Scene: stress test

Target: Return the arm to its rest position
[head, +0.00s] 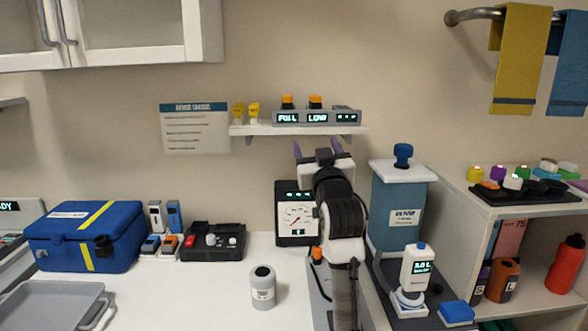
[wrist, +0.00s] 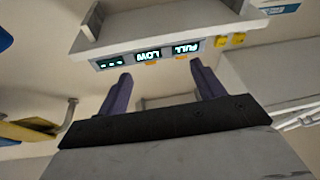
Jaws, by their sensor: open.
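My gripper (head: 317,150) is raised in the head view, its two purple fingers pointing up just in front of the small wall shelf. The fingers are spread apart and nothing is between them. In the wrist view my gripper (wrist: 158,88) is also open and empty, with the shelf's display strip beyond its fingertips. My arm stands up from the counter area in the middle of the head view and hides part of what is behind it.
The wall shelf (head: 249,130) holds a FULL/LOW display (head: 290,118). A gauge box (head: 295,215), a blue dispenser (head: 397,215) and a scale bottle (head: 416,265) stand close to my arm. A grey canister (head: 263,288) stands on the counter; a blue case (head: 85,236) is left.

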